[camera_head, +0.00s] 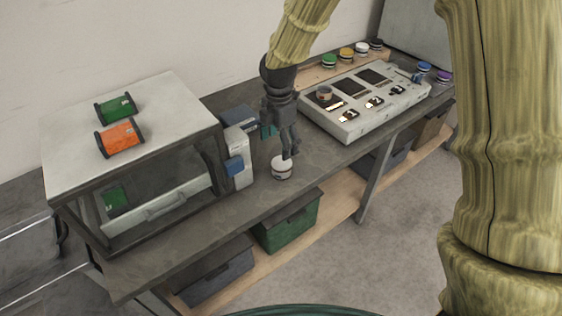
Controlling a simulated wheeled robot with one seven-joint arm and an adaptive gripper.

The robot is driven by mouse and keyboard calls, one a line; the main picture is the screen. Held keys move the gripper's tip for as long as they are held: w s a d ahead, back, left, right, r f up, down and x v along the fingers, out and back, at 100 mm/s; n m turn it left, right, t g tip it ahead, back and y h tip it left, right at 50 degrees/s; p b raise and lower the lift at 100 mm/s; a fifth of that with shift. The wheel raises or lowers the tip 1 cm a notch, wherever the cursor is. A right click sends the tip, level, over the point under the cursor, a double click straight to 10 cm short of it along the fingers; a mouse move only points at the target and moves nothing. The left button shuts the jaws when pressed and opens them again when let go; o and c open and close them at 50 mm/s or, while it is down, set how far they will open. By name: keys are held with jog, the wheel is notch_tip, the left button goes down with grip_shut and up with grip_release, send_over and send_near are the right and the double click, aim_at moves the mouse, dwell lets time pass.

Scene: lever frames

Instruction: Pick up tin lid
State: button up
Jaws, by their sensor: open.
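A small white tin (281,171) with a dark band stands on the dark workbench (232,200), near its front edge. Its top, where a lid would sit, is partly hidden by my gripper (287,157). My gripper points down right over the tin, with its fingertips at the tin's top. The jaws are open. I cannot tell whether the fingertips touch the lid, or whether the lid is separate from the tin.
A white oven-like box (130,120) with green and orange rolls on top stands to the left. A white panel device (365,100) is to the right. Several coloured tins line the back right. A green crate (285,225) sits on the lower shelf.

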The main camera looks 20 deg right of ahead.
aim_at(279, 164)
notch_tip(279, 164, down, 2)
jog(key=shift+w+f, duration=0.15)
jog(key=shift+f, duration=0.05)
jog(key=shift+s+f, duration=0.25)
jog(key=shift+f, duration=0.15)
jog(key=shift+s+f+p, duration=0.1)
jog(key=shift+f+p, duration=0.6)
jog(key=shift+f, duration=1.45)
jog(key=c, duration=0.9)
